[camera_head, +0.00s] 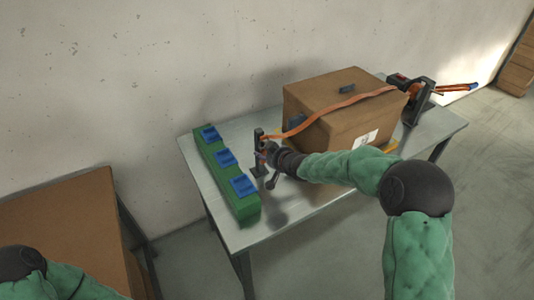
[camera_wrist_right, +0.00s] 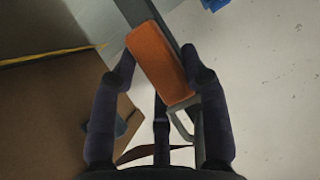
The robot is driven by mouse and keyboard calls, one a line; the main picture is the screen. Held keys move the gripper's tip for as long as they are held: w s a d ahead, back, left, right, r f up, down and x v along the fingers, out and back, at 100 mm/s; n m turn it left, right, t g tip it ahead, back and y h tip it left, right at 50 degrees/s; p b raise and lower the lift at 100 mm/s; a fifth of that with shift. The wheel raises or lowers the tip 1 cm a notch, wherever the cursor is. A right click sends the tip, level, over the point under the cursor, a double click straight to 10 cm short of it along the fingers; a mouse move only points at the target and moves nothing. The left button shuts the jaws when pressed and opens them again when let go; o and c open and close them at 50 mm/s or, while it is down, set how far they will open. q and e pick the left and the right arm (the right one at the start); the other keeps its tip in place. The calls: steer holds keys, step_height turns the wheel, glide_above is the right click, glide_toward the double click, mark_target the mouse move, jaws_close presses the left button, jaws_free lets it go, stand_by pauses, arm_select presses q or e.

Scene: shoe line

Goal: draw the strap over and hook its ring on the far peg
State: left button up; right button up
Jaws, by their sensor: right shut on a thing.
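The orange strap (camera_head: 345,103) runs from a dark ratchet-like holder (camera_head: 418,97) at the table's right, over the cardboard box (camera_head: 335,95), down to the left. My right gripper (camera_head: 268,155) is at its left end, close beside a dark upright peg (camera_head: 258,142) on the table. In the right wrist view my right gripper (camera_wrist_right: 160,75) is shut on an orange tab (camera_wrist_right: 158,65), one finger on each side. A grey metal ring (camera_wrist_right: 182,126) shows below the tab, beside a grey bar (camera_wrist_right: 187,60). Whether the ring is around the peg I cannot tell. My left gripper is out of view.
A green block (camera_head: 222,180) with blue pieces (camera_head: 225,158) stands along the table's left edge. The metal table (camera_head: 290,222) is bare at its front. Another brown box surface (camera_head: 65,225) is at lower left.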

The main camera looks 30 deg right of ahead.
stand_by(0.3)
steer(key=o, duration=1.3)
steer(key=shift+s, duration=0.1)
steer(key=v, duration=1.2)
